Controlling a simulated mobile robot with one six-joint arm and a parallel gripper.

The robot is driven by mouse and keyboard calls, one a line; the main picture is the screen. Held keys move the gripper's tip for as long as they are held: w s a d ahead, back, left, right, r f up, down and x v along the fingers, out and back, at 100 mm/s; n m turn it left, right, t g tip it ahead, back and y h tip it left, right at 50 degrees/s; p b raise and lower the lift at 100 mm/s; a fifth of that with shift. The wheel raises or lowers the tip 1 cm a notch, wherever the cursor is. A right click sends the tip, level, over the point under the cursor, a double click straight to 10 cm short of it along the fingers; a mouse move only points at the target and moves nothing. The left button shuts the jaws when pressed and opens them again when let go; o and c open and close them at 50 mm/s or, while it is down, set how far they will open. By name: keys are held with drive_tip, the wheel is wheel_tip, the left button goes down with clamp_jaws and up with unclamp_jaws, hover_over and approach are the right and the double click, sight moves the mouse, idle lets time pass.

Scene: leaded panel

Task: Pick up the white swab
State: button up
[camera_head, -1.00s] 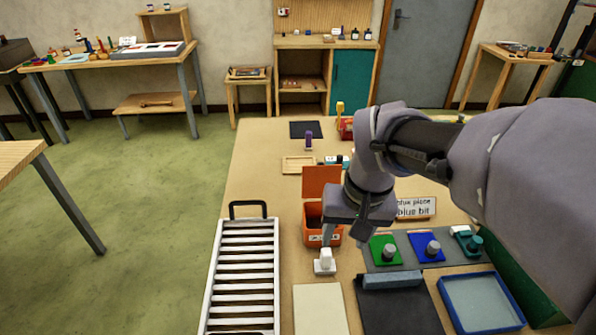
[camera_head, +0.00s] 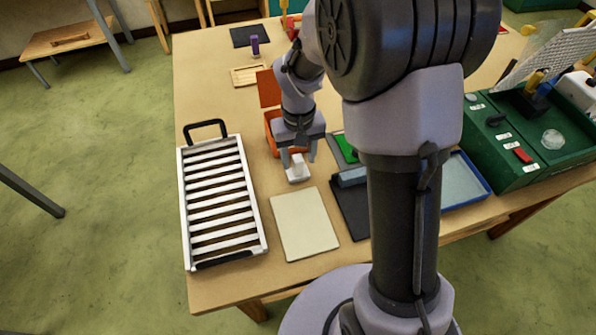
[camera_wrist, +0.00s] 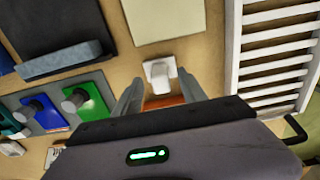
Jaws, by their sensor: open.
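The white swab (camera_head: 297,166) stands on the table in front of the orange box, a small white block on a flat white base. It also shows in the wrist view (camera_wrist: 160,73), just beyond and between my fingertips. My gripper (camera_head: 297,158) is open, with its two fingers apart on either side of the swab in the head view. In the wrist view my gripper (camera_wrist: 165,95) also shows its fingers spread. I cannot tell whether either finger touches the swab.
A white slatted rack (camera_head: 222,205) lies left of the swab. A cream pad (camera_head: 305,223) lies in front. The orange box (camera_head: 270,119) with its raised lid is behind. A dark mat (camera_head: 352,212) with a grey-blue bar (camera_wrist: 62,60) is to the right in the head view.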

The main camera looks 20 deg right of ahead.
sight(298, 158)
wheel_tip(298, 158, down, 3)
drive_tip(key=shift+w+a+r, duration=0.1)
drive_tip(key=shift+r, duration=0.2)
drive_tip(key=shift+c, duration=0.9)
clamp_jaws()
drive_tip(key=shift+r, duration=0.1)
wheel_tip(298, 158, up, 10)
drive_tip(key=p, duration=0.3)
drive_tip(key=shift+p, duration=0.35)
